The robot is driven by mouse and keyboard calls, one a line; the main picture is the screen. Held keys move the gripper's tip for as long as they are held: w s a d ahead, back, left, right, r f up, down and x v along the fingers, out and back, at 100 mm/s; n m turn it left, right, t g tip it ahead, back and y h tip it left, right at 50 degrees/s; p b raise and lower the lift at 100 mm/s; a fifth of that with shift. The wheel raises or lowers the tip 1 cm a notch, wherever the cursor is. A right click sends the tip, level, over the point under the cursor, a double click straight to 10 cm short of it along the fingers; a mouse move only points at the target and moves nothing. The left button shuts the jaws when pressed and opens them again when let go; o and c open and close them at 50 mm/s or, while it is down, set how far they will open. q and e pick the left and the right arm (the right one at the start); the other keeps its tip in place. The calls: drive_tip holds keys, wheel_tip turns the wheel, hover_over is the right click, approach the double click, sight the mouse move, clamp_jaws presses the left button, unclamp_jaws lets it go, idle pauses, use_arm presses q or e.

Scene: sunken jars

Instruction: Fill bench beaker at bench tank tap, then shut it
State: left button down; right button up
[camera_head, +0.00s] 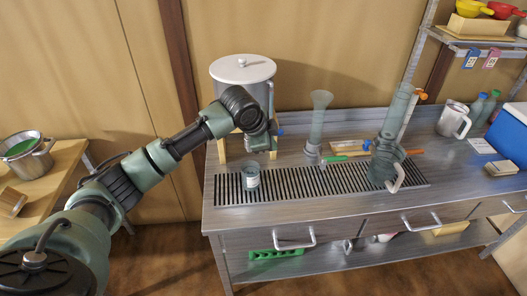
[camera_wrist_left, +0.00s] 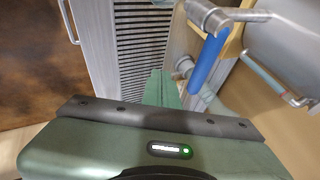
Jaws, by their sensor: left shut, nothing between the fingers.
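The white lidded bench tank (camera_head: 243,72) stands at the back left of the bench. Its tap has a blue handle (camera_head: 281,132), which shows large in the left wrist view (camera_wrist_left: 208,64), beside the metal fitting. The glass bench beaker (camera_head: 251,176) stands upright on the slotted drain grate, below the tap area. Its fill level is unclear. My left gripper (camera_head: 268,146) is shut and empty close to the tap; its green fingers (camera_wrist_left: 163,88) show beside the blue handle in the wrist view. Whether they touch is unclear. My right gripper is not in view.
The drain grate (camera_head: 320,184) runs along the bench front. A metal mug (camera_head: 452,118) and a blue box (camera_head: 508,136) are at the right end.

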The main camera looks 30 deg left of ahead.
use_arm(q)
drive_tip(key=d+f+t+y, duration=0.4)
drive_tip(key=d+f+t, duration=0.1)
drive_tip(key=d, duration=0.2)
drive_tip(key=s+r+n+t+y, duration=0.1)
drive_tip(key=s+r+y, duration=0.15)
drive_tip(key=s, duration=0.25)
drive_tip(key=s+r+t+y, duration=0.1)
drive_tip(key=s+r+y, duration=0.1)
drive_tip(key=s+y, duration=0.2)
drive_tip(key=r+p+x, duration=0.1)
drive_tip(key=p+x, duration=0.4)
drive_tip(key=x, duration=0.8)
drive_tip(key=shift+w+a+f, duration=0.15)
drive_tip(key=shift+w+a, duration=0.1)
drive_tip(key=shift+w, duration=0.2)
drive_tip(key=shift+h, duration=0.25)
drive_tip(key=shift+w+a+r+n+y+b, duration=0.15)
drive_tip(key=shift+w+r+n+y+b, duration=0.2)
drive_tip(key=shift+b, duration=0.55)
